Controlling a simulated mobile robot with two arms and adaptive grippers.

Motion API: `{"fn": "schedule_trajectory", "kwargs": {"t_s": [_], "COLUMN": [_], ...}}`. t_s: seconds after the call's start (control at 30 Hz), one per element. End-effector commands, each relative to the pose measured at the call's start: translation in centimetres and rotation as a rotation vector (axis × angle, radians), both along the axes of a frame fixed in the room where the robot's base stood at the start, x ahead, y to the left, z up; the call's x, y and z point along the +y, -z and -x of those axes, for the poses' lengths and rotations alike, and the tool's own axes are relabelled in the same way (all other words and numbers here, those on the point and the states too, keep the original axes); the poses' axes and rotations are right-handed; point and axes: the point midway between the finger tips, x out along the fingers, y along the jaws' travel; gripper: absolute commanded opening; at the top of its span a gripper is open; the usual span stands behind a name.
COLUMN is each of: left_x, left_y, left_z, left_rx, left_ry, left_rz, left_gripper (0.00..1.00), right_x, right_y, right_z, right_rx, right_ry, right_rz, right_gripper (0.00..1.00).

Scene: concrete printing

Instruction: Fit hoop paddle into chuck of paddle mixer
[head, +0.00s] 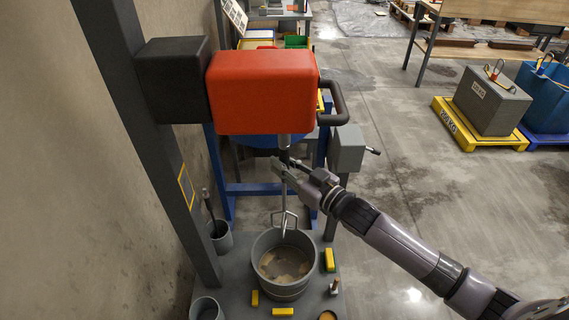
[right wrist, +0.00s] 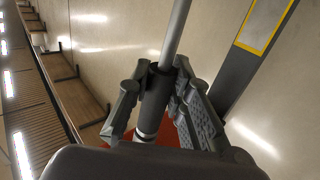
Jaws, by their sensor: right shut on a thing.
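The paddle mixer (head: 262,92) has a red head on a grey column, with its chuck (head: 284,141) below the head. My right gripper (head: 287,170) is just under the chuck, shut on the hoop paddle (head: 284,200). The paddle hangs about upright, its hoop over the bucket (head: 283,292). In the right wrist view, the fingers (right wrist: 160,92) close around a dark sleeve on the grey paddle shaft (right wrist: 177,30). Whether the shaft's top is inside the chuck or only close below it, I cannot tell. My left gripper is out of view.
The bucket, holding a brownish mix, stands on the grey base plate (head: 240,280) among yellow blocks (head: 329,260). A grey pot with a tool (head: 221,237) stands left. A grey weight (head: 490,102) sits on a yellow pallet at right. The floor between is clear.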

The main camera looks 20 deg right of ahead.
Motion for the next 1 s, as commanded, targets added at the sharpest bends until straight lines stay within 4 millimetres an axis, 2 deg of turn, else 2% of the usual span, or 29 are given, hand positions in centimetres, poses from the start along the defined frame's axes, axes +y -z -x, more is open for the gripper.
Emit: {"fn": "schedule_trajectory", "kwargs": {"t_s": [0.03, 0.17, 0.4, 0.43, 0.77, 1.0], "left_x": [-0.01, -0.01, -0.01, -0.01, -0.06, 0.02], "left_y": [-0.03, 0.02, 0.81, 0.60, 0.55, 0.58], "left_z": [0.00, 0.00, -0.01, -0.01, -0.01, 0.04], "left_rx": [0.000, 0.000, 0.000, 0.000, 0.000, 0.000], "left_ry": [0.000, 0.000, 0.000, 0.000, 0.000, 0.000], "left_rz": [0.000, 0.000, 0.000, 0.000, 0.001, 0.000], "left_gripper": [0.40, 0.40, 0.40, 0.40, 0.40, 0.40], "right_x": [0.03, 0.03, 0.03, 0.28, 0.23, 0.19], "right_y": [-0.55, -0.60, -0.60, -0.61, -0.31, -0.04], "right_z": [-0.09, -0.13, -0.27, -0.10, -0.06, -0.02], "right_rx": [-0.011, -0.012, -0.017, -0.014, -0.007, -0.002], "right_ry": [-0.001, -0.012, -0.160, -0.155, -0.149, -0.148], "right_rz": [-0.005, -0.002, 0.005, -0.005, -0.003, 0.000], "right_gripper": [0.00, 0.00, 0.00, 0.21, 0.43, 0.43]}}
